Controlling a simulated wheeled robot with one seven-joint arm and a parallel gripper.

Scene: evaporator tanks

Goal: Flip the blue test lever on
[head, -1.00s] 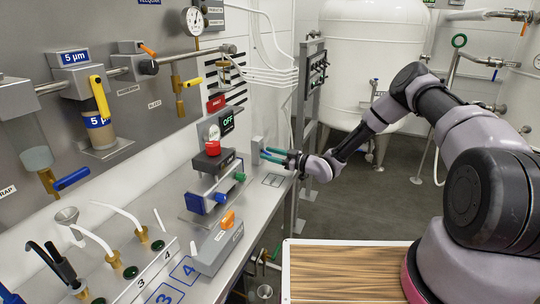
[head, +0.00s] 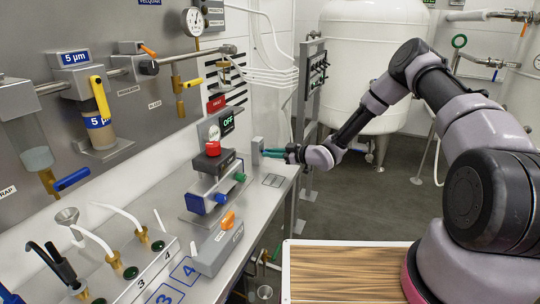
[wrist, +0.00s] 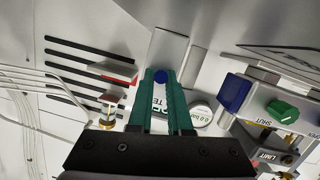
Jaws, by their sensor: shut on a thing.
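The round blue end of the test lever (wrist: 160,76) shows in the wrist view between the tips of my green fingers. A white label with partly hidden letters, "TE" among them, lies just behind it. My gripper (wrist: 160,88) is shut on the lever; its fingers hide most of the lever's shaft. In the head view my gripper (head: 272,153) reaches left to a small upright grey plate (head: 257,149) at the bench's far end. The lever itself cannot be made out there, so its on or off position is unclear.
A display (head: 228,123) reads OFF. A large white tank (head: 370,60) stands behind.

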